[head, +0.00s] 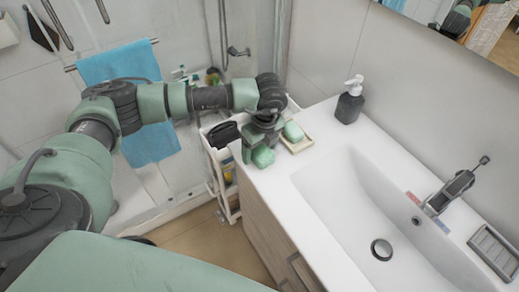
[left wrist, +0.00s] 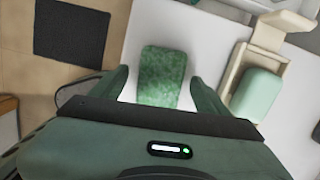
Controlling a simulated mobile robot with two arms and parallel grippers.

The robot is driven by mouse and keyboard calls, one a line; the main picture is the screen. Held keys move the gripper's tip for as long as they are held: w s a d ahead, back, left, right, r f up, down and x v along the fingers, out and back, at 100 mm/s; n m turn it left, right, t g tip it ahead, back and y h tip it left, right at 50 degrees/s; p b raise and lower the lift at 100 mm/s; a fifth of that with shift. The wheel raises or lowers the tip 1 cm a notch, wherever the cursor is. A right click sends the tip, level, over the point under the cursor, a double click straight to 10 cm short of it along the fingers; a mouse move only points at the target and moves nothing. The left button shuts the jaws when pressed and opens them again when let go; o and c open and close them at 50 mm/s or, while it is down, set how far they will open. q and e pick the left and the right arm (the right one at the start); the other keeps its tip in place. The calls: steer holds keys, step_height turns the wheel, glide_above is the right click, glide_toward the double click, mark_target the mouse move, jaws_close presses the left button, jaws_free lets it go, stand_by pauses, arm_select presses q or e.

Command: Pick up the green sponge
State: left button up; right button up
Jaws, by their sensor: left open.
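The green sponge (left wrist: 161,75) is a speckled block lying on the white counter. In the head view the sponge (head: 262,157) is near the counter's left front edge, partly hidden by my gripper. My left gripper (head: 256,142) is open just above it. In the left wrist view the fingers of my left gripper (left wrist: 162,88) are spread, one on each side of the sponge's near end, with gaps at both sides; I cannot tell whether they touch the counter. My right gripper is not in view.
A pale green soap bar (left wrist: 258,95) sits in a beige dish (head: 305,145) close to the right of the sponge. A dark soap dispenser (head: 350,103) stands behind. The sink (head: 375,215) is to the right. A white cart (head: 212,165) stands left of the counter.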

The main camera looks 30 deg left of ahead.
arm_select(q)
steer(key=shift+f, duration=0.4)
steer(key=shift+f+b, duration=0.2)
steer(key=shift+b, duration=0.1)
steer(key=shift+c, duration=0.3)
steer(key=c, duration=1.3)
steer(key=shift+c, duration=0.2)
